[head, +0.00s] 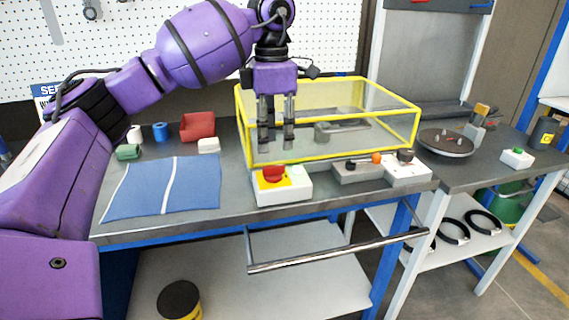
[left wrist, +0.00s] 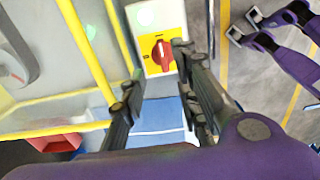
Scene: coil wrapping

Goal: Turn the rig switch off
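A white switch box (head: 283,190) stands at the bench's front edge, with a red rotary knob (head: 273,174) on a yellow plate and a pale green button (head: 297,170) beside it. In the left wrist view the red knob (left wrist: 162,53) shows beyond the fingers, its grip bar roughly upright in the picture. My left gripper (head: 276,145) points down above the knob, open and empty, apart from it. In the left wrist view its two fingers stand well apart. My right gripper (left wrist: 244,24) shows only at that view's upper right, its fingers apart and empty.
A yellow-framed clear guard (head: 330,150) stands just behind the switch box. Right of the box are a grey unit (head: 357,172) with an orange knob and a white box (head: 407,170) with a black knob. A blue cloth (head: 190,190) lies to the left.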

